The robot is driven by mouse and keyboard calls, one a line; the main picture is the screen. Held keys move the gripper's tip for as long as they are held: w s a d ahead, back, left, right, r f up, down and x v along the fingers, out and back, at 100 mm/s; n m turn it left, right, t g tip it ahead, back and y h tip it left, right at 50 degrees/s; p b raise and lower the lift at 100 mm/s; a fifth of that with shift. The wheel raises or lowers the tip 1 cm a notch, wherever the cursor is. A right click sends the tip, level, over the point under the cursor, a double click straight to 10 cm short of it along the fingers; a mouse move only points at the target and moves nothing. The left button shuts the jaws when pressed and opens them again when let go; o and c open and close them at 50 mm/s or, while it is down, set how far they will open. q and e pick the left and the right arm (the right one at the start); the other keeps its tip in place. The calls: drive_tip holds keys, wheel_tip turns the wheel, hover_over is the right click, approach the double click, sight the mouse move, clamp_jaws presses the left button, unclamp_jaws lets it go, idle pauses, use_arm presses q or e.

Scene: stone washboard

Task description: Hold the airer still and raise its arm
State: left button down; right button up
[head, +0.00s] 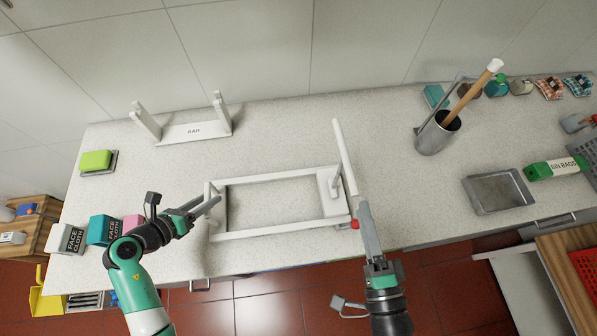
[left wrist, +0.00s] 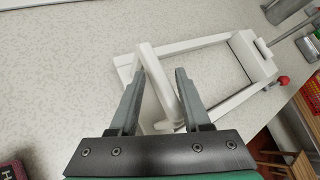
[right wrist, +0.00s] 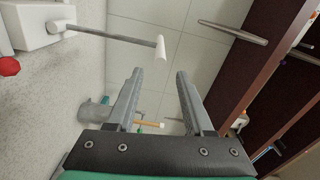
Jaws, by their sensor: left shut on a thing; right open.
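The airer (head: 280,234) is a white rectangular frame lying on the stone counter, with a block (head: 328,192) and a red knob (head: 354,224) at its right end. Its arm (head: 344,155) is a white bar at that end; in the right wrist view a grey rod from the block carries a white end bar (right wrist: 160,48). My left gripper (head: 214,205) is shut on the white post at the airer's left end; the post (left wrist: 158,80) shows between its fingers in the left wrist view. My right gripper (head: 363,205) is open and empty beside the knob and arm.
A white rack marked BAR (head: 193,132) stands behind left. A metal pot (head: 437,135) with a wooden-handled tool and a grey tray (head: 497,190) are right.

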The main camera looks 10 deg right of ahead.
use_arm(q)
drive_tip(key=shift+s+f, duration=0.2)
drive_tip(key=shift+f, duration=0.3)
use_arm(e)
drive_tip(key=shift+s, duration=0.5)
use_arm(q)
drive_tip(key=shift+c, duration=1.8)
unclamp_jaws()
drive_tip(key=shift+s+a, duration=0.1)
drive_tip(key=shift+o, duration=0.4)
drive_tip(key=shift+r, duration=0.25)
drive_tip(key=v, duration=1.2)
